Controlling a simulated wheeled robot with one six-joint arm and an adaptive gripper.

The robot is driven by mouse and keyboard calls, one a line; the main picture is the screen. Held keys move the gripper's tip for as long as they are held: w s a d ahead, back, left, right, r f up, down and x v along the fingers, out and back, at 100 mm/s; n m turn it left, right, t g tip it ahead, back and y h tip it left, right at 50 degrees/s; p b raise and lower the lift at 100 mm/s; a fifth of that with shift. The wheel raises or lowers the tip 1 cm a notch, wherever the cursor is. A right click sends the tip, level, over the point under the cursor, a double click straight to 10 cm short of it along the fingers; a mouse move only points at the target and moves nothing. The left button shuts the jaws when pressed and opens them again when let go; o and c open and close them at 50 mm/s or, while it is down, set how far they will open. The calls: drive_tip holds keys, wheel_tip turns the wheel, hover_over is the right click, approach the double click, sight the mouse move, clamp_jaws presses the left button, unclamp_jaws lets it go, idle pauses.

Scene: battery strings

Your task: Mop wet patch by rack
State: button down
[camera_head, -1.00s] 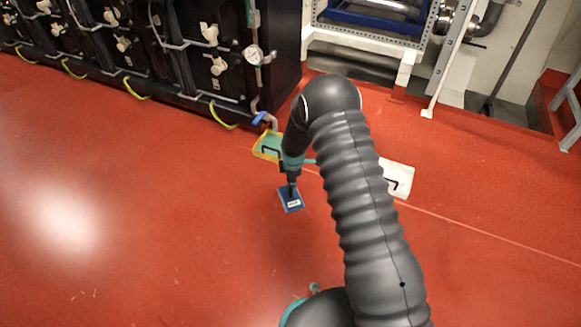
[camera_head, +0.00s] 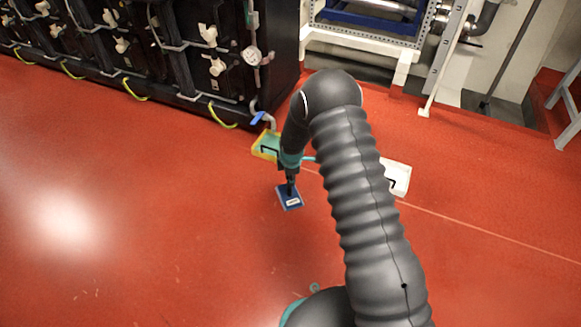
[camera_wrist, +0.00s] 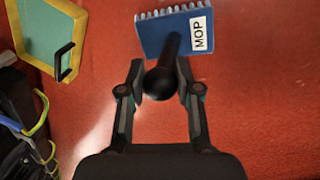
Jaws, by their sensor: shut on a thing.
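A blue mop (camera_head: 289,198) with a white label reading "MOP" is at floor level in the head view. In the wrist view the mop (camera_wrist: 172,36) shows its blue head, pale bristle edge and black handle with a round knob. My gripper (camera_wrist: 161,82) is shut on the black handle, one finger on each side. In the head view my gripper (camera_head: 291,172) is above the mop head. I cannot tell whether the bristles touch the floor. No wet patch can be told for sure; a pale glare (camera_head: 62,222) lies on the red floor at the left.
A yellow-edged tray (camera_head: 259,150) with a green inside and black handle lies by the black battery rack (camera_head: 190,60). A white tray (camera_head: 401,178) with a black handle lies to the right, partly behind my arm. A white frame (camera_head: 408,62) stands behind. Open red floor lies left and front.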

drive_tip(key=shift+w+d+r+p, duration=0.1)
drive_tip(key=shift+d+r+p, duration=0.1)
drive_tip(key=shift+r, duration=0.3)
drive_tip(key=shift+d+r+p, duration=0.1)
drive_tip(key=shift+r+p, duration=0.05)
drive_tip(key=shift+r, duration=0.3)
drive_tip(key=shift+a+r+p, duration=0.1)
drive_tip(key=shift+r+p, duration=0.7)
drive_tip(key=shift+r, duration=0.85)
